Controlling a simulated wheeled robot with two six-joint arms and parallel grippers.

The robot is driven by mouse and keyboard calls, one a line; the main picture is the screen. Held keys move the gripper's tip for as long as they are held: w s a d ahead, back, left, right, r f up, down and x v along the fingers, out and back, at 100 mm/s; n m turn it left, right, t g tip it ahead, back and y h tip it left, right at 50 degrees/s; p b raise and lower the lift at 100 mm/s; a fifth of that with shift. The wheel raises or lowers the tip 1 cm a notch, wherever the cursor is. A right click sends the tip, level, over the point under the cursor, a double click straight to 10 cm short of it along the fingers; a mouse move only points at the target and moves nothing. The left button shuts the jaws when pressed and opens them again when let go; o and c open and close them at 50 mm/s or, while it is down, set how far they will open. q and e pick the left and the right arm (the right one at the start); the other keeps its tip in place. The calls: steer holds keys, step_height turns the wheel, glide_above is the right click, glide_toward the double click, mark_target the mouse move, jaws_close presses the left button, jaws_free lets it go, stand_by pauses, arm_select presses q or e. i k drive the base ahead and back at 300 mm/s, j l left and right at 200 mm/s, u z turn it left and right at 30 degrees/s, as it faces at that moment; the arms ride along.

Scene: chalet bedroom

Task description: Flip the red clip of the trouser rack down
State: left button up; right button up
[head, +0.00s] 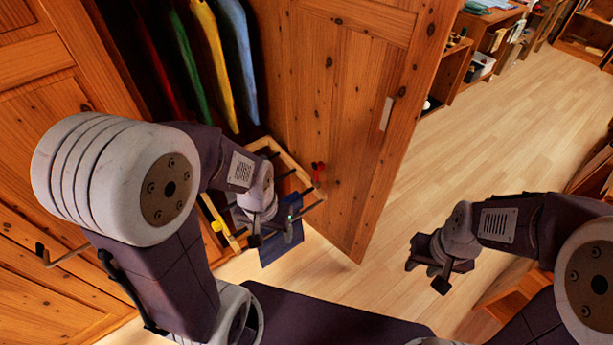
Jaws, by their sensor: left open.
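The trouser rack (291,160) is a pulled-out wooden frame with dark rods, low in the open wardrobe. The red clip (318,167) sits at the rack's right side, near the end of a dark rod, and appears to stick up. A yellow clip (216,226) is on the left side. Dark blue trousers (281,249) hang from the front of the rack. My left gripper (272,238) is open over the front of the rack, below and left of the red clip and apart from it. My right gripper (426,277) is over the floor at the right, away from the rack; its jaw gap is unclear.
The open wardrobe door (343,120) stands close to the right of the rack. Colourful garments (206,60) hang above and behind it. The left wardrobe door (40,270) has a dark handle. Free wooden floor (480,140) lies to the right. A desk and shelves stand farther back.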

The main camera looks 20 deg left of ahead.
mark_target(318, 167)
steer(key=i+l+u, duration=0.25)
steer(key=l+u, duration=0.2)
steer(key=i+l+u, duration=0.1)
steer(key=l+u, duration=0.4)
steer(key=l, duration=0.2)
steer(key=l+u, duration=0.45)
steer(key=l, duration=0.2)
steer(key=l+u, duration=0.5)
steer(key=l, duration=0.15)
steer(key=l+u, duration=0.3)
steer(key=l, duration=0.15)
steer(key=i+l+z, duration=0.1)
steer(key=z, duration=0.35)
steer(key=i+l+z, duration=0.1)
steer(key=z, duration=0.4)
